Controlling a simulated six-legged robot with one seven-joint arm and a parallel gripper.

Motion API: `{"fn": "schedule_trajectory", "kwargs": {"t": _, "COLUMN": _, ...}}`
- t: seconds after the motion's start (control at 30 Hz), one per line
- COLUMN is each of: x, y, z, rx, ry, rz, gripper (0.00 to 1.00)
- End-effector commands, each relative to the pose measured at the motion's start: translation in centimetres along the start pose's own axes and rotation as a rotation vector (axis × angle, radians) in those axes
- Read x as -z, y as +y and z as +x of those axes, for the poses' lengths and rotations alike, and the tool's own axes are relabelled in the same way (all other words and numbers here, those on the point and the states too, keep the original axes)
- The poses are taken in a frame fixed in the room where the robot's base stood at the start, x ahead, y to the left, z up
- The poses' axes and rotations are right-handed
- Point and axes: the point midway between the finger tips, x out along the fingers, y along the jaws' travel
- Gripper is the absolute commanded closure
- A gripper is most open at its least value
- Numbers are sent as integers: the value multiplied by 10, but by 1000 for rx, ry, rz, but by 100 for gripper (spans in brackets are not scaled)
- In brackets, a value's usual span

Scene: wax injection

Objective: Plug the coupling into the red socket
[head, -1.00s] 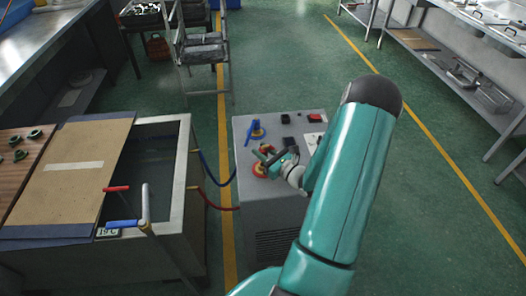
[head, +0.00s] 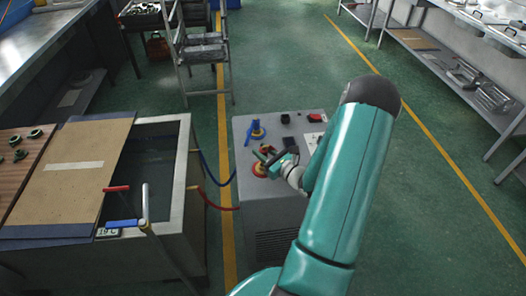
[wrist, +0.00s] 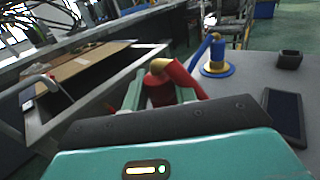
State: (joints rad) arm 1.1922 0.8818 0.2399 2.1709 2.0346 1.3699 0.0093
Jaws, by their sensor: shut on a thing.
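My gripper (head: 273,160) is over the top of the grey machine in the head view, near the red socket (head: 259,171) with its yellow ring. In the wrist view its fingers are shut on the red coupling (wrist: 162,90), which has a brass-coloured bend and a red arm on top. Only a small red part of the coupling (head: 266,149) shows in the head view. The coupling's lower end is hidden by my gripper, so I cannot tell whether it touches the socket. The socket is not visible in the wrist view.
A blue coupling (head: 256,131) stands on a yellow ring behind my gripper, also in the wrist view (wrist: 215,57). A black knob (wrist: 289,60) and a dark panel (wrist: 285,113) are on the machine top (head: 240,190). A water tank (head: 185,165) stands left, with hoses between.

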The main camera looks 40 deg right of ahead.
Motion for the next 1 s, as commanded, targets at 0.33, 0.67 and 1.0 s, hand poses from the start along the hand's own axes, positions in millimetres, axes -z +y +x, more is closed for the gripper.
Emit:
{"fn": "schedule_trajectory", "kwargs": {"t": 0.33, "x": 8, "y": 0, "z": 0, "rx": 0, "ry": 0, "rz": 0, "gripper": 96}}
{"fn": "schedule_trajectory", "kwargs": {"t": 0.67, "x": 16, "y": 0, "z": 0, "rx": 0, "ry": 0, "rz": -1, "gripper": 96}}
{"fn": "schedule_trajectory", "kwargs": {"t": 1.0, "x": 23, "y": 0, "z": 0, "rx": 0, "ry": -1, "rz": 0, "gripper": 96}}
